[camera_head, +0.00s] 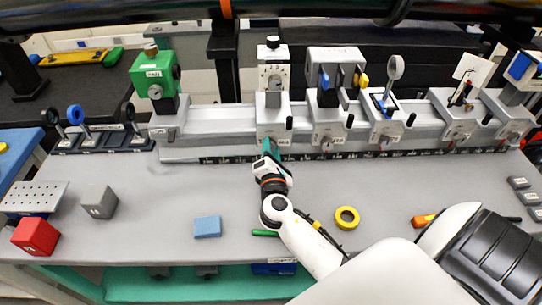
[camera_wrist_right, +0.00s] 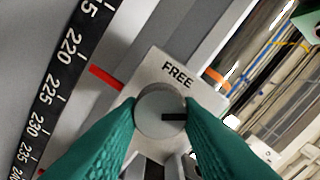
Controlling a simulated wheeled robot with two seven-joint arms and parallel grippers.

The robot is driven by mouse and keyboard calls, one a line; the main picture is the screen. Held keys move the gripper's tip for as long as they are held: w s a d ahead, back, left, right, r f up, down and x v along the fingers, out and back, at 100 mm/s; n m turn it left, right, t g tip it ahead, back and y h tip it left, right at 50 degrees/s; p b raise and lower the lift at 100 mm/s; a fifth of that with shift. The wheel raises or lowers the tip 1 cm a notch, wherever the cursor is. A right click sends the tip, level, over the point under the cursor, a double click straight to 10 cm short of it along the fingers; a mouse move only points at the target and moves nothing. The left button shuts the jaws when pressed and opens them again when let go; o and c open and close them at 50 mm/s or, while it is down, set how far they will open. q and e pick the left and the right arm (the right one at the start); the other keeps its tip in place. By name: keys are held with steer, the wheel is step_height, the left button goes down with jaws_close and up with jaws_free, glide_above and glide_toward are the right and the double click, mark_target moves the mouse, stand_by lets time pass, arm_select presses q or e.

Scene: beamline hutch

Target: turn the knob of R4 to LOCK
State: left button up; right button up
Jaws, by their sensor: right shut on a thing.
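My right gripper (camera_head: 270,150) is at the front foot of the rail carriage (camera_head: 272,118) that bears a white scaled post, second from the left. In the right wrist view its teal fingers (camera_wrist_right: 160,135) are shut on a round grey knob (camera_wrist_right: 150,103), one on each side. The knob's black pointer line points to the right of the picture. The word FREE (camera_wrist_right: 178,75) shows on the pale carriage face above the knob. No LOCK mark is visible; the fingers cover part of the face. The carriage's number cannot be read. My left gripper is not in view.
A black scale strip (camera_wrist_right: 62,75) runs beside the carriage. Other carriages stand along the rail (camera_head: 220,120), including one with a green device (camera_head: 155,80).

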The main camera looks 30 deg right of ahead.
steer(key=shift+f+m+b, duration=0.15)
steer(key=shift+m+b, duration=2.25)
steer(key=shift+m, duration=1.1)
steer(key=o, duration=1)
